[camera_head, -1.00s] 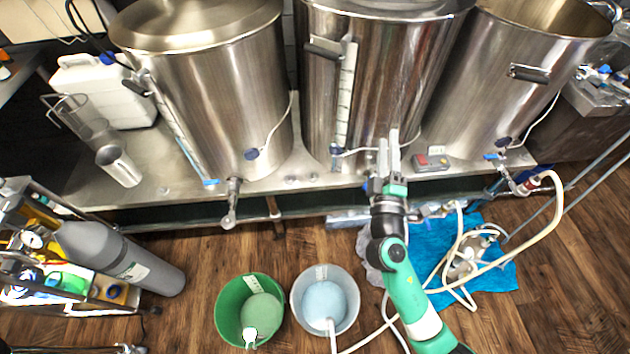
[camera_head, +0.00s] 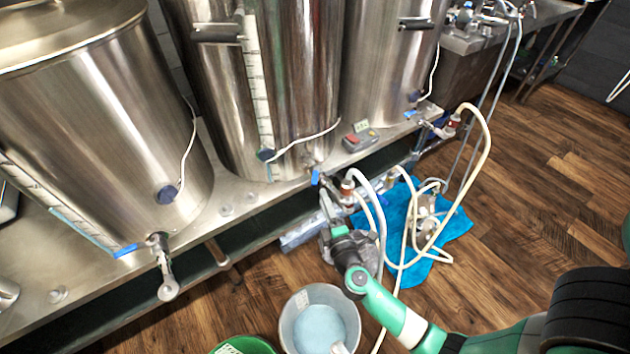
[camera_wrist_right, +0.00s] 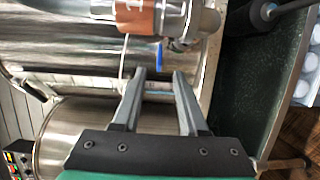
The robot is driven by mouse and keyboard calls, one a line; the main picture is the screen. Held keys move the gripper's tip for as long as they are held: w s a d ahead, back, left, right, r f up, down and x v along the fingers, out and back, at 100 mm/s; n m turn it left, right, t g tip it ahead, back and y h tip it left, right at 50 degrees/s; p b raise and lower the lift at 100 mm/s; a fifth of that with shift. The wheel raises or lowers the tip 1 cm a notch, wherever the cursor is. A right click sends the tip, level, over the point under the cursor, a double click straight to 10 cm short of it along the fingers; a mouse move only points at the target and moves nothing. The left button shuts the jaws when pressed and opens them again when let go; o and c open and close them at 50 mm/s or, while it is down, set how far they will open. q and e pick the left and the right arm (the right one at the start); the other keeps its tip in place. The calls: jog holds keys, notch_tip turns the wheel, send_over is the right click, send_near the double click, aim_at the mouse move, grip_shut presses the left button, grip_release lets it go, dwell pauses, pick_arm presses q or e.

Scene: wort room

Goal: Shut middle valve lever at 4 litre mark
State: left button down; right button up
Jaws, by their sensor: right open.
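The middle steel kettle (camera_head: 295,75) stands on the bench with a white graduated strip (camera_head: 258,90) on its front; its marks are too small to read. Its valve, low on the front, has a small blue lever (camera_head: 315,177), also in the right wrist view (camera_wrist_right: 160,55). A pale hose (camera_head: 368,188) runs from near the valve. My right gripper (camera_head: 324,200) is open and empty just below the lever. In the right wrist view its fingertips (camera_wrist_right: 159,75) are apart, with the lever just beyond the gap; contact cannot be told. My left gripper is out of view.
Kettles stand left (camera_head: 95,110) and right (camera_head: 385,60). A switch box (camera_head: 361,139) sits on the bench's front edge. A grey bucket (camera_head: 288,322) and a green bucket (camera_head: 248,346) stand on the floor. Hoses lie over a blue cloth (camera_head: 455,222). Floor at right is clear.

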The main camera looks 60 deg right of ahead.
aim_at(315, 178)
jog(key=b+x, duration=0.1)
jog(key=x, duration=0.8)
jog(key=shift+w, duration=0.15)
grip_shut()
dwell(1.0)
